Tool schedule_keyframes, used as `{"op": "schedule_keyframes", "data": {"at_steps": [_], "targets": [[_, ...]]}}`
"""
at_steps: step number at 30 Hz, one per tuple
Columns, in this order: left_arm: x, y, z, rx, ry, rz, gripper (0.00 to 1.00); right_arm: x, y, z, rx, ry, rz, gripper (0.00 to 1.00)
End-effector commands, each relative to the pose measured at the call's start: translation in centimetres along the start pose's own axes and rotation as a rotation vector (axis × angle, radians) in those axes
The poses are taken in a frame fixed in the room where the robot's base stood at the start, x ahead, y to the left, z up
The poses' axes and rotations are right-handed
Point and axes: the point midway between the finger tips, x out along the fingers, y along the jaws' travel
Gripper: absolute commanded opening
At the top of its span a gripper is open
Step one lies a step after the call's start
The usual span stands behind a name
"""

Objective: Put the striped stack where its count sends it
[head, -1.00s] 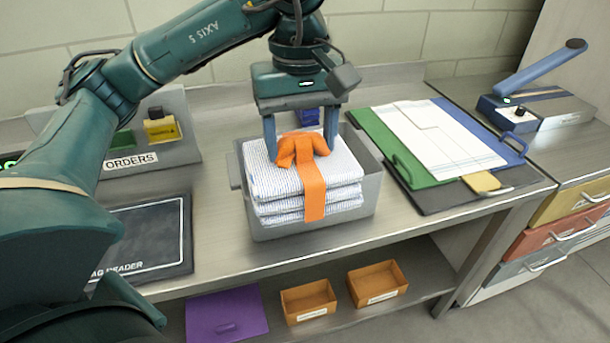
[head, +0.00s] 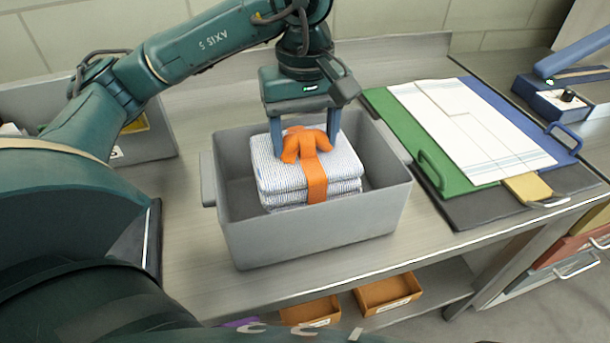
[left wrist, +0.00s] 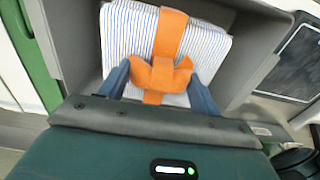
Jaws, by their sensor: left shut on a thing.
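The striped stack (head: 275,178) is folded white cloth with thin blue stripes, bound by an orange strap (head: 317,180) with a knot (head: 303,143) on top. It is inside a grey bin (head: 320,238), and the front wall hides its lower part. I cannot tell whether it touches the bin floor. My left gripper (head: 304,148) points down over the stack, its fingers on either side of the orange knot, shut on it. In the left wrist view the knot (left wrist: 158,75) lies between the fingertips, above the striped cloth (left wrist: 125,40). My right gripper is not in view.
A green board (head: 385,115), a blue board (head: 500,105) and white sheets (head: 465,130) lie right of the bin. A grey organiser (head: 160,135) stands at left. Small orange-brown boxes (head: 388,293) sit on the lower shelf. A blue-handled device (head: 560,95) is at far right.

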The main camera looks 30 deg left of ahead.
Motion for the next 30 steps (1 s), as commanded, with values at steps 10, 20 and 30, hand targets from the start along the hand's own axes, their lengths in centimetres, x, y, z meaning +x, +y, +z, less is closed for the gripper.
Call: {"op": "schedule_keyframes", "data": {"at_steps": [10,20,30], "targets": [[3.6,-0.1,0.0,-0.001,0.001,0.000,0.05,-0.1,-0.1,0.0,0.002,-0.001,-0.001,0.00],[5.8,0.0,-0.1,-0.001,0.003,0.004,0.05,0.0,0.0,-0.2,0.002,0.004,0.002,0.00],[6.2,0.0,0.0,0.000,0.001,0.002,0.73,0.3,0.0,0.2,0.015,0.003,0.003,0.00]]}}
